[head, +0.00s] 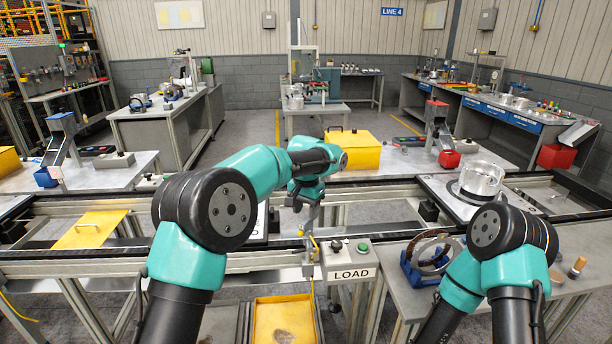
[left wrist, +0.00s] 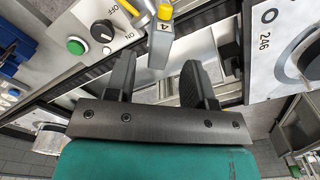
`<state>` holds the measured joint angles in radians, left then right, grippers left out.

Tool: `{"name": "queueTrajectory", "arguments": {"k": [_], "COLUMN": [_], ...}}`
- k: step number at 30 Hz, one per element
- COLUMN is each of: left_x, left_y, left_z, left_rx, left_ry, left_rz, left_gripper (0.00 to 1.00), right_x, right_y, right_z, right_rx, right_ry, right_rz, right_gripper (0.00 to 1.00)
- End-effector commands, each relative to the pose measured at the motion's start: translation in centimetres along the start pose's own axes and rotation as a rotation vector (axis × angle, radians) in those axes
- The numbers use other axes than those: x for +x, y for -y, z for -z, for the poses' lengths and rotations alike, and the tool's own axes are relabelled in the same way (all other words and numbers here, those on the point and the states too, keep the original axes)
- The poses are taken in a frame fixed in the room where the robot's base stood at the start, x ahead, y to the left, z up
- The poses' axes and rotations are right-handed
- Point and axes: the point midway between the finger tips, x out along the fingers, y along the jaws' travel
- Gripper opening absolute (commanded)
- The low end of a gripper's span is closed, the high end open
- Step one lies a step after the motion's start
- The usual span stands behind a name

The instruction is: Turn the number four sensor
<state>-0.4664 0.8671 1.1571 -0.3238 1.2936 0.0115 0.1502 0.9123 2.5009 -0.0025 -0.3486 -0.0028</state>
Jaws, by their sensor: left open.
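The number four sensor (left wrist: 158,47) is a small grey block with a yellow cap and a "4" label, seen in the left wrist view between and just beyond my left fingertips. In the head view a grey sensor post with a yellow cable (head: 312,243) stands at the conveyor's near rail, just below my left gripper (head: 303,200). In the left wrist view my left gripper (left wrist: 156,72) is open, with one finger on each side of the sensor's line. I cannot tell whether a finger touches it. My right gripper is not in view.
The LOAD control box (head: 350,262), with a green button and a knob, stands right beside the sensor post. A pallet (head: 450,198) carrying a metal housing (head: 481,180) sits on the conveyor to the right. A yellow tray (head: 284,320) lies below. A blue fixture (head: 420,275) holds a ring.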

Motion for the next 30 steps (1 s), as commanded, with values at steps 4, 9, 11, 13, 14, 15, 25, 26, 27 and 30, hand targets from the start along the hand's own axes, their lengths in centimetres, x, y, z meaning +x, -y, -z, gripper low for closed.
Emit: {"name": "queueTrajectory", "arguments": {"k": [4,9,11,13,14,15,25,26,27,30], "left_x": [-3.0,-6.2,-7.4,-8.7,-9.3,-10.0,-12.5,-12.5,-12.5,-12.5], "left_y": [-0.1,0.0,-0.1,-0.1,-0.1,-0.1,-0.1,-0.1,-0.1,-0.1], "left_z": [0.1,0.1,0.1,0.1,0.1,0.1,0.0,0.0,0.0,0.0], "left_rx": [0.001,0.001,0.001,0.001,0.001,0.001,0.002,0.002,0.002,0.002], "left_ry": [-0.004,-0.002,-0.002,-0.003,-0.003,-0.003,0.001,0.001,0.001,0.001], "left_rz": [0.001,0.001,0.001,0.001,0.001,0.000,0.000,0.000,0.000,0.000], "left_gripper": [0.49,0.49,0.49,0.49,0.49,0.49,0.49,0.49,0.49,0.49], "right_x": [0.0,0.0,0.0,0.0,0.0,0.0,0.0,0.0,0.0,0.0], "right_y": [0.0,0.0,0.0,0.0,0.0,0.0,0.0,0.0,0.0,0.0], "right_z": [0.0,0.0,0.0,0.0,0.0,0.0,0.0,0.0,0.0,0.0], "right_rx": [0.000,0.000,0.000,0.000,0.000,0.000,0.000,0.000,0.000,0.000], "right_ry": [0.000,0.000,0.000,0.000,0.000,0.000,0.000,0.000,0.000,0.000], "right_rz": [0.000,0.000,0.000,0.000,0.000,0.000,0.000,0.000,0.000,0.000], "right_gripper": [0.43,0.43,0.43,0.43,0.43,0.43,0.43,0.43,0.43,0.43]}}
